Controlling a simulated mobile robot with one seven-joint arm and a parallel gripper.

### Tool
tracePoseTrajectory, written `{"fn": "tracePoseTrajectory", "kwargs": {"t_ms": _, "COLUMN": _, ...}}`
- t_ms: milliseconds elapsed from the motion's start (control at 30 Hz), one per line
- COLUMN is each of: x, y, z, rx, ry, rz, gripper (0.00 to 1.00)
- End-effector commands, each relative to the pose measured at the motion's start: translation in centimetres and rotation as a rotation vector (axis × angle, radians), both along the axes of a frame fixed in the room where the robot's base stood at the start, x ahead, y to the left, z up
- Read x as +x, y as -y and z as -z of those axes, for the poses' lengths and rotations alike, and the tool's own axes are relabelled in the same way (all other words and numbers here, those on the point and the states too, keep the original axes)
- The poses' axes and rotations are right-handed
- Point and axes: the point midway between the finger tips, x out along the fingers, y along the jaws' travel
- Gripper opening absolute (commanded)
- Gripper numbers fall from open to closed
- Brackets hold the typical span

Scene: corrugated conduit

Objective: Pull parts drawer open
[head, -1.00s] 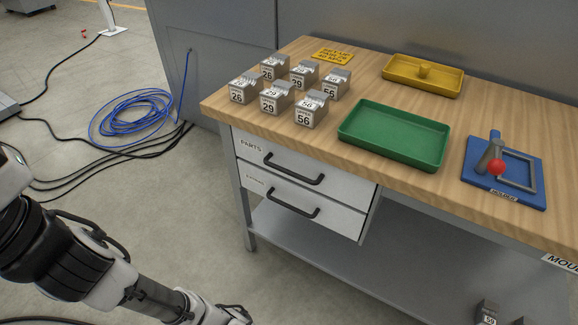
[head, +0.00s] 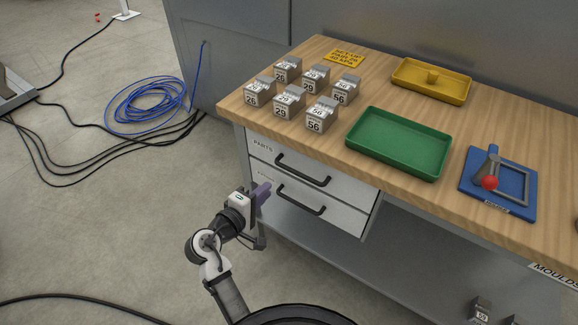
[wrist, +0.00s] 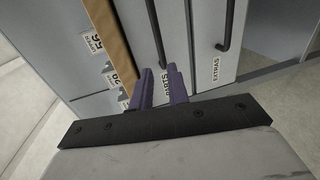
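The parts drawer (head: 262,146) is the upper white drawer under the workbench top, flush with the bench front and shut. Its dark bar handle (head: 302,171) is free, with nothing on it. My gripper (head: 264,191) is left of and below that handle, in front of the drawer fronts and apart from them. In the wrist view, the purple fingers (wrist: 161,86) stand apart with nothing between them, so it is open. The PARTS label (wrist: 166,82) shows just beyond the fingers, and the parts handle (wrist: 155,35) lies further ahead.
The lower extras drawer (head: 342,212) is shut; its handle (head: 301,201) sticks out below the parts handle. The wooden bench top (head: 400,95) holds several metal mould blocks, a green tray (head: 438,177), a yellow tray (head: 466,99) and a blue lever fixture (head: 470,188).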

Motion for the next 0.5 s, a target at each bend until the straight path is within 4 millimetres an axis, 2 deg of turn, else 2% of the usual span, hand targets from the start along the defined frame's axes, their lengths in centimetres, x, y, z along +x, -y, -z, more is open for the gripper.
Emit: {"fn": "tracePoseTrajectory", "kwargs": {"t_ms": 500, "x": 8.7, "y": 4.9, "z": 1.8, "rx": 0.007, "ry": 0.003, "rz": -0.002, "gripper": 0.17}}
